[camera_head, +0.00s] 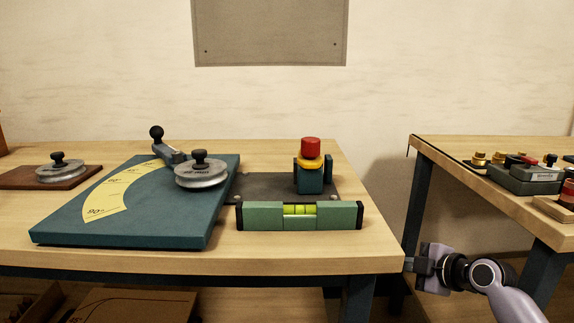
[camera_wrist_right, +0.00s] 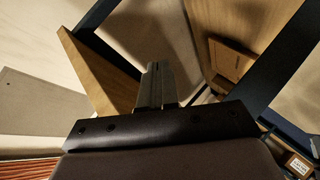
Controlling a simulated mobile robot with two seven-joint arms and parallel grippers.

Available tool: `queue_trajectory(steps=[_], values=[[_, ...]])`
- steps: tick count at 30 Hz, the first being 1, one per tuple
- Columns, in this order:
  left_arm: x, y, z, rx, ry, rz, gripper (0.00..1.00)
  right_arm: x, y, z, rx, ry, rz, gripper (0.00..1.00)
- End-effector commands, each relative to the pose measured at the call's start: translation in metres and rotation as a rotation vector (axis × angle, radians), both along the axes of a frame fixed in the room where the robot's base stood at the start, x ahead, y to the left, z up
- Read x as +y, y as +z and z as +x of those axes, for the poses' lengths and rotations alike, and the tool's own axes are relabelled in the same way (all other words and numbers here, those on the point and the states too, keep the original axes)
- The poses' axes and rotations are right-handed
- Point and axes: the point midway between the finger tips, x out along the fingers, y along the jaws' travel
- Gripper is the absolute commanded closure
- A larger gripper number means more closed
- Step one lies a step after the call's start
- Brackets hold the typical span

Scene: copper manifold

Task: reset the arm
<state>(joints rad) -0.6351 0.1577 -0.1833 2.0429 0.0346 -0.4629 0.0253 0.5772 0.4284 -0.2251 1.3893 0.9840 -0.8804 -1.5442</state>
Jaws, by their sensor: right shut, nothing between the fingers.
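My right gripper (camera_head: 412,264) is at the right front corner of the left table, beside its edge and below the tabletop level. In the right wrist view its fingers (camera_wrist_right: 154,88) are together with nothing between them. My left gripper is not in view. A teal bending plate (camera_head: 150,225) with a yellow angle scale (camera_head: 115,192) lies on the table. A grey round former (camera_head: 201,173) with a black knob sits on it. A lever arm (camera_head: 168,150) with a black ball handle points to the back left.
A green spirit level (camera_head: 299,215) stands at the table front, before a teal block with a red-topped knob (camera_head: 311,152). A second former (camera_head: 60,170) sits on a brown board. A gap separates the right table (camera_head: 480,205), which holds several small parts.

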Motion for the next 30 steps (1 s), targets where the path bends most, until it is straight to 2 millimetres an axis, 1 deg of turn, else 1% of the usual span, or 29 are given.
queue_trajectory(steps=[1,3,5,6,8,9,11,12,14,15,17,18,21,24,30], values=[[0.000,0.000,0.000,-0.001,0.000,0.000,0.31,0.008,-0.027,-0.015,0.048,-0.034,0.034,1.00],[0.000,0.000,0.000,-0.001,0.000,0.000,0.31,0.016,-0.057,-0.034,0.104,-0.092,0.082,1.00],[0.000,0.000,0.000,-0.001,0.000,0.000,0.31,0.023,-0.081,-0.052,0.149,-0.142,0.126,1.00],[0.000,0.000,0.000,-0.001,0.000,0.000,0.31,0.028,-0.096,-0.064,0.178,-0.176,0.155,1.00],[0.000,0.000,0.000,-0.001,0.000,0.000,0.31,0.034,-0.116,-0.084,0.218,-0.229,0.202,1.00],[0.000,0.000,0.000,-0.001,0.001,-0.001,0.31,0.038,-0.128,-0.098,0.243,-0.263,0.233,1.00],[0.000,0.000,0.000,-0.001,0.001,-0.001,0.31,0.043,-0.145,-0.119,0.279,-0.316,0.282,1.00],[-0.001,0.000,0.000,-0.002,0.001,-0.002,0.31,0.046,-0.155,-0.133,0.301,-0.351,0.315,1.00],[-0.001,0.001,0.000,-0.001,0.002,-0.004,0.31,0.051,-0.168,-0.155,0.333,-0.405,0.366,1.00],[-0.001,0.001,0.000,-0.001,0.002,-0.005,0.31,0.054,-0.176,-0.170,0.354,-0.441,0.401,1.00],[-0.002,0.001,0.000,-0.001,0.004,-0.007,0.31,0.058,-0.185,-0.193,0.382,-0.496,0.454,1.00],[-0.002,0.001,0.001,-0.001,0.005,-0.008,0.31,0.060,-0.190,-0.208,0.399,-0.533,0.490,1.00],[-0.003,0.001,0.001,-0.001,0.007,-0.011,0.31,0.064,-0.199,-0.243,0.435,-0.620,0.576,1.00],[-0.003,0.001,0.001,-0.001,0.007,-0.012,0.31,0.066,-0.203,-0.273,0.463,-0.697,0.653,1.00],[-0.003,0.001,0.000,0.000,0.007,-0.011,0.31,0.067,-0.203,-0.324,0.503,-0.827,0.786,1.00]])
